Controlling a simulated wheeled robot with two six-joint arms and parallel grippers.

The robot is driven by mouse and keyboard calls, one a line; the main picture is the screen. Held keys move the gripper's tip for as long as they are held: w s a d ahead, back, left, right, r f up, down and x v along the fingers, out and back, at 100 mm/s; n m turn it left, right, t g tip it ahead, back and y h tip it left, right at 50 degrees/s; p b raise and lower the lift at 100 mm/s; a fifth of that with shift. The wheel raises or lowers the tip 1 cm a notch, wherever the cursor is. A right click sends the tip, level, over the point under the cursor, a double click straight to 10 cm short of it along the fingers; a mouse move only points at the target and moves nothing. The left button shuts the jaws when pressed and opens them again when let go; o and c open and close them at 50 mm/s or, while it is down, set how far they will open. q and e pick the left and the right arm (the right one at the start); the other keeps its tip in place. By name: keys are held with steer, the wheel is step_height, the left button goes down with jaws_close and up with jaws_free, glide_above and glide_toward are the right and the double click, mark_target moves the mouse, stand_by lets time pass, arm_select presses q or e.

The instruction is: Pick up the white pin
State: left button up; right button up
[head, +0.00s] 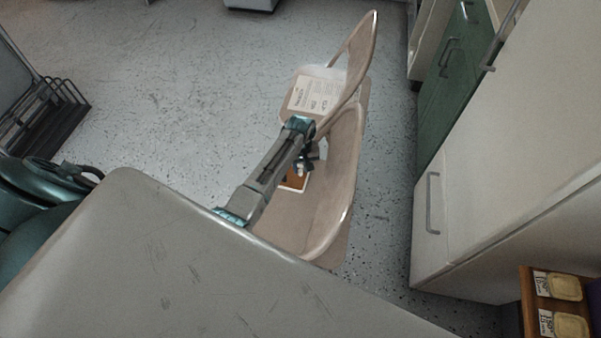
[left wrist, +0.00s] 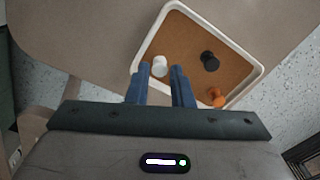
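A white pin (left wrist: 160,66) is on the brown floor of a white-rimmed tray (left wrist: 248,91) in the left wrist view. A black pin (left wrist: 210,61) and an orange pin (left wrist: 217,97) are to its right in the same tray. My left gripper (left wrist: 163,78) is open, its two blue fingers apart, with the white pin showing in line with the gap just beyond the fingertips. Nothing is held between them. In the head view the left gripper (head: 302,166) hangs over the tray (head: 293,181), hiding part of it. My right gripper is in neither view.
The tray lies on a beige chair (head: 328,200). A second chair behind it bears a printed sheet (head: 314,95). White cabinets (head: 500,190) stand at right, with open floor at left.

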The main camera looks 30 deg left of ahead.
arm_select(q)
steer(key=shift+f, duration=0.85)
jaws_close()
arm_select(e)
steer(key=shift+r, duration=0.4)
arm_select(q)
steer(key=shift+r, duration=0.1)
